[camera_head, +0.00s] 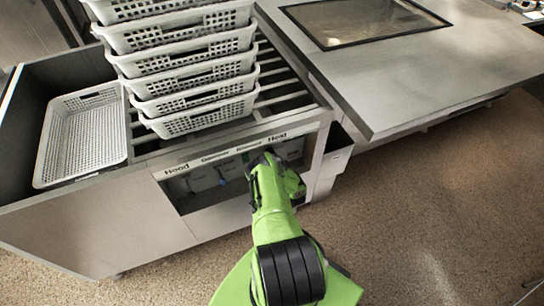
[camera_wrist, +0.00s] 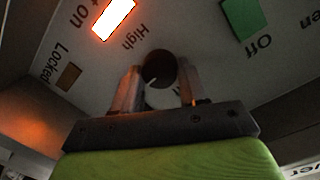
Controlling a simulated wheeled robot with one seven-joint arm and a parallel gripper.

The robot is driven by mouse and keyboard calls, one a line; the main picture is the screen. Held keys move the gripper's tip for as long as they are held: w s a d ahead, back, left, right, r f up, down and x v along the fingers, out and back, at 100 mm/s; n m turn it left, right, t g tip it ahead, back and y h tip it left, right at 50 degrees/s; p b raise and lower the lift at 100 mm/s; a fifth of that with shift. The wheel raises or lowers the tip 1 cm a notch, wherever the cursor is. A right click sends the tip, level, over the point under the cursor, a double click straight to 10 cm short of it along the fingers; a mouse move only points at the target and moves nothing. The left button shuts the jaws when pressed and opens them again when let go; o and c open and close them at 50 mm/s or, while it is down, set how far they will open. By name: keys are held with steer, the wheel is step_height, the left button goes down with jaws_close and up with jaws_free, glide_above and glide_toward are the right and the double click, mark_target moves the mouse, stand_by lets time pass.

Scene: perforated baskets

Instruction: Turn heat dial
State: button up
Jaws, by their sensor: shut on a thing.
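The heat dial (camera_wrist: 160,70) is a dark round knob on a pale panel in the wrist view, with the word "High" printed close to it. My gripper (camera_wrist: 158,88) has one finger on each side of the dial and is shut on it. In the head view, my gripper (camera_head: 268,160) reaches the recessed control panel under the "Heat" label (camera_head: 277,138) and hides the dial there. A lit orange-white indicator (camera_wrist: 113,18) shines on the panel, up and left of the dial.
A green switch marked "Off" (camera_wrist: 245,18) lies right of the dial. A blue knob (camera_head: 222,181) sits left on the same recessed panel. Stacked white perforated baskets (camera_head: 200,87) stand on the slatted counter above. One more basket (camera_head: 82,140) lies at the left.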

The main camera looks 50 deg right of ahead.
stand_by(0.4)
steer(key=shift+s, duration=0.1)
steer(key=o, duration=1.1)
steer(key=shift+c, duration=0.2)
